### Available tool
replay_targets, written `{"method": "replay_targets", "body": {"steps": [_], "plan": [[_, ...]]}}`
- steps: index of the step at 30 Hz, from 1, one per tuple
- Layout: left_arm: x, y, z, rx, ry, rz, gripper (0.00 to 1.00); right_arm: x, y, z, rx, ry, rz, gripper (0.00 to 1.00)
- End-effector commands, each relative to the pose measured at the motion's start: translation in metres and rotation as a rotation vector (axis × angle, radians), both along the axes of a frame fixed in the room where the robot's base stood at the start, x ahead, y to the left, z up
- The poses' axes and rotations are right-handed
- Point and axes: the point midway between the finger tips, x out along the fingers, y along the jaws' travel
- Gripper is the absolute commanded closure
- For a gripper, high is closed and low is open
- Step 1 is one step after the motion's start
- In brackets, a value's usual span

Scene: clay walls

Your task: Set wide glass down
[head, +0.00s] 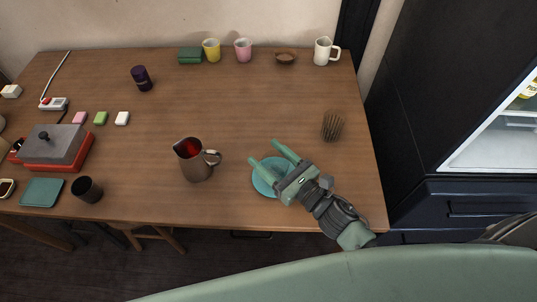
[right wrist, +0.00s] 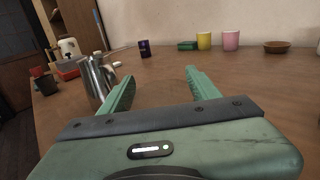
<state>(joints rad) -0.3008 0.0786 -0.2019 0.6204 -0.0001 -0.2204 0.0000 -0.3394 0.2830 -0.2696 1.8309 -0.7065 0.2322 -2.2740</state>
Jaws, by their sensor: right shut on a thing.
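My right gripper (head: 266,154) is over the turquoise saucer (head: 262,188) near the table's front edge. Its green fingers are spread wide, shut on the wide glass. In the right wrist view, the clear glass (right wrist: 158,91) shows only as a faint outline between the fingers (right wrist: 157,80). In the head view it is almost invisible, and I cannot tell whether its base touches the saucer. My left gripper is not in view.
A metal pitcher (head: 196,162) stands close left of the saucer. A ribbed glass (head: 332,126) stands to the right. Mugs and a brown bowl (head: 286,58) line the wooden table's back edge. The table's middle (head: 220,105) is clear.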

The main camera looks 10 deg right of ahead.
Motion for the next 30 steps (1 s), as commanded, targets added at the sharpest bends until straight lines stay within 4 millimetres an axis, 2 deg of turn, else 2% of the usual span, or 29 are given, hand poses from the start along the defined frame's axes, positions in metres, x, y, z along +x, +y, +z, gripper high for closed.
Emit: {"method": "replay_targets", "body": {"steps": [2,3,4,5,17,20,30], "plan": [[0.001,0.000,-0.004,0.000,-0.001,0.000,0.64,0.000,0.000,-0.004,0.000,-0.001,0.000,0.86],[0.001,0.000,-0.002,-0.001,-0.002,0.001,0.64,0.000,0.000,-0.002,0.000,0.000,0.000,0.27],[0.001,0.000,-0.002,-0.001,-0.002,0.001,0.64,0.000,0.000,-0.002,0.000,0.000,0.000,0.19],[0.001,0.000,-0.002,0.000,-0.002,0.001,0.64,0.000,0.000,-0.002,0.000,0.000,0.000,0.16],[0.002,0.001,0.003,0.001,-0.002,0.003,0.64,-0.001,0.000,0.003,0.000,0.001,0.000,0.16],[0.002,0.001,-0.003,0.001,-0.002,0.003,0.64,-0.014,-0.008,-0.002,0.000,0.004,-0.002,0.16],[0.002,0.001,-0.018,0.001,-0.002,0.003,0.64,-0.075,-0.041,-0.003,0.000,0.004,-0.002,0.16]]}}
